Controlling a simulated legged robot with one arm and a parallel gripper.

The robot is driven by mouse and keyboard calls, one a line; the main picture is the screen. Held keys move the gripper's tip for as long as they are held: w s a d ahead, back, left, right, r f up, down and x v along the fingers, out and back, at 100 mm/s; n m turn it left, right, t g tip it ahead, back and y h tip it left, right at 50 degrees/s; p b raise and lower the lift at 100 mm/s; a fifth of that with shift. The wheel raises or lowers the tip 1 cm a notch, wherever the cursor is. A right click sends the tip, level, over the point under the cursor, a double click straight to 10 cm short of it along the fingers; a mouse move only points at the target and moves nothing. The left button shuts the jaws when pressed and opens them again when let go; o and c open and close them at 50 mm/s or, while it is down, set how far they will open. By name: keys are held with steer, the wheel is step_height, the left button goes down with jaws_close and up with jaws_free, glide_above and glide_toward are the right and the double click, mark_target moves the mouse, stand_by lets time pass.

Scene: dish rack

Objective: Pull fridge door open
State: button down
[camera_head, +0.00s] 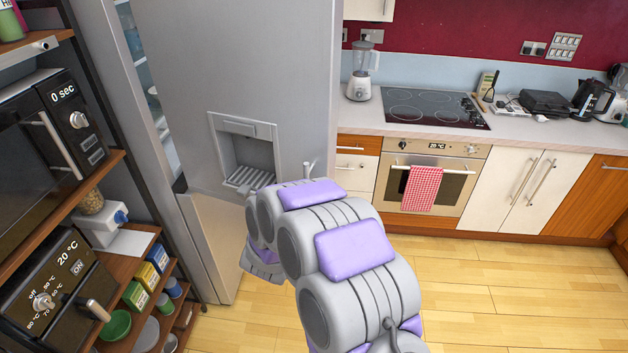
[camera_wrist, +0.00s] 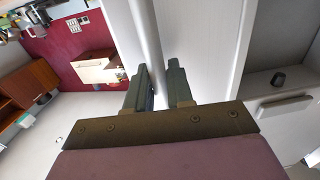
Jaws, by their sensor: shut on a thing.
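The grey fridge door (camera_head: 265,60), with a recessed dispenser, stands ajar in the head view. Its left edge is apart from the cabinet, and the shelved fridge interior (camera_head: 150,85) shows in the gap. The door handle (camera_wrist: 147,35) is a pale round bar in the wrist view, running down between the fingers of my gripper (camera_wrist: 160,80). My gripper is shut on this handle. In the head view my arm covers the gripper and most of the handle.
A shelf unit on the left holds a microwave (camera_head: 45,145), a small oven (camera_head: 60,285) and boxes, close to the fridge. A counter with a hob (camera_head: 430,107) and an oven (camera_head: 455,180) runs along the back right. The wooden floor (camera_head: 530,290) at right is clear.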

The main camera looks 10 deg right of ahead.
steer(key=shift+s+a+r, duration=0.15)
steer(key=shift+s+a, duration=0.35)
steer(key=c, duration=1.3)
jaws_free()
steer(key=shift+c, duration=0.2)
steer(key=shift+o, duration=1)
steer(key=shift+a+h, duration=0.1)
steer(key=shift+h, duration=0.2)
steer(key=p+v, duration=0.1)
steer(key=v, duration=1.6)
steer(key=shift+s+a, duration=0.15)
steer(key=shift+a, duration=0.05)
